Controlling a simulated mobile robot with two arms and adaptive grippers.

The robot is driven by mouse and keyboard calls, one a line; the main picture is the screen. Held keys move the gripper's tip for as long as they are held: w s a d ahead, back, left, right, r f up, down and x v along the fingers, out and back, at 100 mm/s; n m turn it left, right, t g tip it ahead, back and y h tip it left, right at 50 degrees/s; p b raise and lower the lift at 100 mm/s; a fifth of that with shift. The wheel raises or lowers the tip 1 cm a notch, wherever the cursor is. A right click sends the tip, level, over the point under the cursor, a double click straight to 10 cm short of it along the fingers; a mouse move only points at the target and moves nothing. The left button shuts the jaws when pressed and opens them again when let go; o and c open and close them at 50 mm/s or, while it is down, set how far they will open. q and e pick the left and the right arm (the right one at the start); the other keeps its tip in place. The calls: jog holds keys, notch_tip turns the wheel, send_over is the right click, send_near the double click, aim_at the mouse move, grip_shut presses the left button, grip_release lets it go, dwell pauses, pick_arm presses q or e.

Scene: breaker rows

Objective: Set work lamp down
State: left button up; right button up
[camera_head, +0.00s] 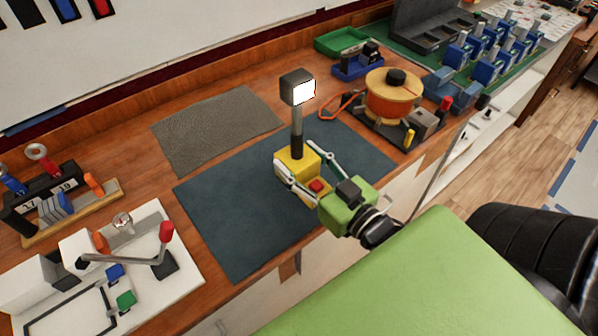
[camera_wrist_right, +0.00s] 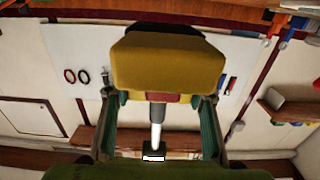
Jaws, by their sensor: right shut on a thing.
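The work lamp has a yellow base (camera_head: 297,168), a grey post and a dark head with a lit white face (camera_head: 298,88). It stands upright over the dark blue mat (camera_head: 235,215) on the wooden bench. My right gripper (camera_head: 297,172) is shut on the yellow base, one finger on each side. In the right wrist view the yellow base (camera_wrist_right: 168,62) fills the top middle between the fingers, with the post pointing away. I cannot tell whether the base touches the mat. My left gripper is not in view.
A grey textured mat (camera_head: 217,128) lies behind. An orange cable reel (camera_head: 392,98) stands to the right. A white panel with a red-handled lever (camera_head: 165,235) is at the front left. The blue mat is clear left of the lamp.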

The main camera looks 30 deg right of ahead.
aim_at(300, 161)
jog(key=shift+w+d+f, duration=0.35)
jog(key=shift+w+f, duration=0.2)
jog(key=shift+f, duration=0.1)
jog(key=shift+w+d+f, duration=0.3)
jog(key=shift+w+f, duration=0.2)
jog(key=shift+f, duration=1.7)
jog(key=o, duration=1.3)
jog(key=shift+f, duration=0.3)
jog(key=shift+c, duration=0.2)
jog(key=o, duration=0.4)
jog(key=shift+r, duration=0.1)
